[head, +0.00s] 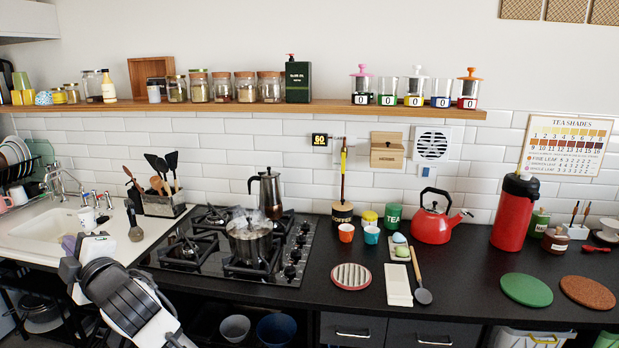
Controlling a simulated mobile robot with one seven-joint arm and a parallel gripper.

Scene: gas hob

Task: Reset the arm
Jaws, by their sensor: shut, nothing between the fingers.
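My arm comes up from the bottom edge at the lower left of the head view, white with dark ribbed joints. My gripper (92,247) is at its far end, in front of the sink's near edge. It is shut with nothing in it. The fingertips are small and partly hidden by the arm's own links. No object hangs from the arm.
The sink (45,226) lies just beyond my gripper. A red kettle (435,222) stands farther right. The front counter right of the hob has free room.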

